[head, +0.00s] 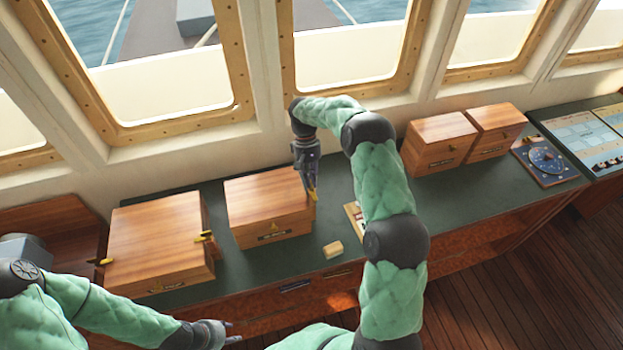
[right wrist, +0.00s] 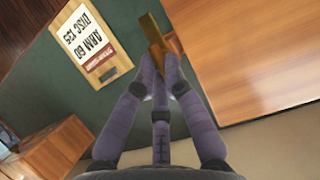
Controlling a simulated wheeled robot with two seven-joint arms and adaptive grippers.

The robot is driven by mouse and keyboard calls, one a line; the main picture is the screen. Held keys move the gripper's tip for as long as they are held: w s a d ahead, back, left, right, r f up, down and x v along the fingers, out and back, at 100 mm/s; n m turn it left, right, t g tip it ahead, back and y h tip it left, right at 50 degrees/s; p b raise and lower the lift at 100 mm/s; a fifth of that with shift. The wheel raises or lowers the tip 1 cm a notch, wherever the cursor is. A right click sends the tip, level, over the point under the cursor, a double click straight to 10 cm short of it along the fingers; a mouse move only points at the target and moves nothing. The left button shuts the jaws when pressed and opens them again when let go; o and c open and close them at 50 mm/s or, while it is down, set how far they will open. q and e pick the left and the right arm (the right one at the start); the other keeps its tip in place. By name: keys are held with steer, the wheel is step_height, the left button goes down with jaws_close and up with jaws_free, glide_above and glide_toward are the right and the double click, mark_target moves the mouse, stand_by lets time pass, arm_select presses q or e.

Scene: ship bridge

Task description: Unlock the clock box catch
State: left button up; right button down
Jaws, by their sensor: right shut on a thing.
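A closed wooden box (head: 268,200) with a dark label on its front stands in the middle of the bench; its label is too small to read. My right gripper (head: 312,192) is at the box's right side, pointing down, shut on a brass catch (right wrist: 153,36). In the right wrist view the fingertips (right wrist: 162,58) meet on this catch, beside the wooden box top (right wrist: 250,55). The fingers hide part of the catch. My left gripper (head: 232,332) is open and empty, low in front of the bench.
A larger wooden box (head: 155,235) with brass catches stands at left. Two smaller boxes (head: 438,130) (head: 497,118) and a blue dial panel (head: 543,158) stand at right. A small wooden block (head: 333,249) lies near the front edge. A board reading "DISC 135 ARM 60" (right wrist: 90,45) lies nearby.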

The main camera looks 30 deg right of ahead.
steer(key=c, duration=1.3)
jaws_free()
steer(key=shift+r, duration=0.1)
steer(key=v, duration=1.1)
steer(key=shift+w+r, duration=0.3)
steer(key=shift+r, duration=0.05)
steer(key=shift+f, duration=0.1)
